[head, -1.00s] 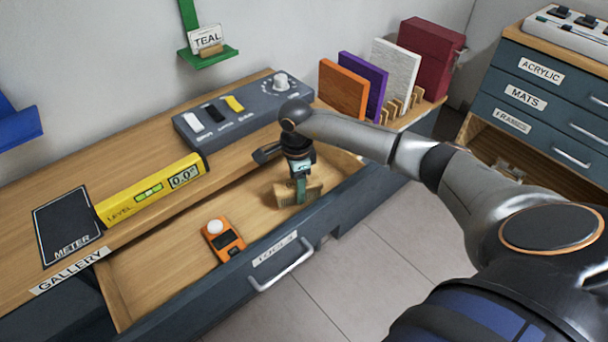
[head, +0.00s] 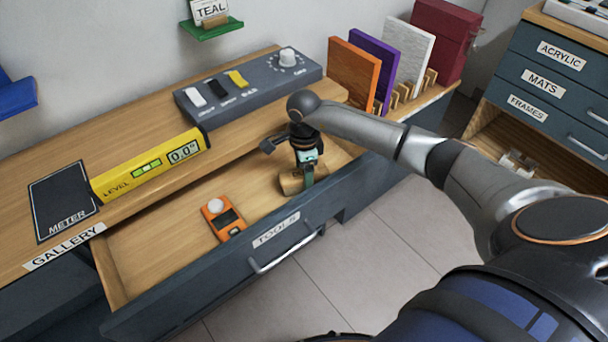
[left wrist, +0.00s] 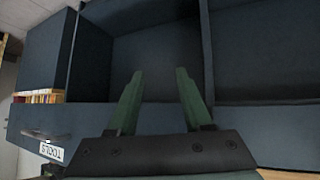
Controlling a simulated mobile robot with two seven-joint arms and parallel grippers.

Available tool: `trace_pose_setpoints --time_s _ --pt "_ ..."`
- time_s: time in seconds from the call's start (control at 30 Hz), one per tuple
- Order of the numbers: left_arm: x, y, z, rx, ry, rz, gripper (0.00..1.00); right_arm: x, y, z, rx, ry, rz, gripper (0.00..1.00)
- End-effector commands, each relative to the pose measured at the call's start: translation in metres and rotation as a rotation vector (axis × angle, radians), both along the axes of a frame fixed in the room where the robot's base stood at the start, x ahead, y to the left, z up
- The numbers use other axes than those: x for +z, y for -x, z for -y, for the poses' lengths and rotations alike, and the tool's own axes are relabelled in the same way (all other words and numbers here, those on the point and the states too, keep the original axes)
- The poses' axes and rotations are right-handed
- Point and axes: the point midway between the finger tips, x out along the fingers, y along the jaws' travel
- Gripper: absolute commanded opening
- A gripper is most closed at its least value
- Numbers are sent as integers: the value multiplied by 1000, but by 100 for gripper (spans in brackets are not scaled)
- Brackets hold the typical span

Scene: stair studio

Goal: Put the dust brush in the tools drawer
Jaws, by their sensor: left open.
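The tools drawer (head: 160,262) is pulled out below the worktop, with a TOOLS label and a bar handle on its front. My right gripper (head: 307,181) reaches down into its far right part, its teal finger against the pale wooden dust brush (head: 289,185). It appears shut on the brush, low over the drawer floor; whether the brush touches the floor is unclear. The finger hides part of the brush. My left gripper (left wrist: 158,75) is open and empty in the left wrist view, facing dark cabinet panels. The TOOLS label shows there too, at the lower left.
An orange handheld meter (head: 222,218) lies in the drawer, left of the brush. On the worktop are a yellow level (head: 150,168), a dark METER mat (head: 62,202), a grey switch panel (head: 250,88) and upright boards (head: 353,72). A labelled cabinet (head: 550,85) stands at right.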

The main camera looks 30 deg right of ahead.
Motion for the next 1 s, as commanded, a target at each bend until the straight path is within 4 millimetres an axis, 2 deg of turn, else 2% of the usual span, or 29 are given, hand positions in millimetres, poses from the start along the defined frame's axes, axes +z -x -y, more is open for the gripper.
trace_pose_setpoints --time_s 0.07,0.3,0.43,0.57,0.8,1.0 --pt "0 0 0 0 0 0 50 0 0 0 0 0 0 84" --pt "1 0 0 0 0 0 50 1 0 0 0 0 0 84" --pt "4 0 0 0 0 0 50 9 -1 0 0 0 2 84" --pt "7 0 0 1 0 -1 50 32 -1 0 1 1 5 84" --pt "11 0 1 -1 1 -2 50 85 -1 1 0 2 5 84" --pt "13 -1 2 -2 3 -2 50 114 -1 0 0 1 2 84"
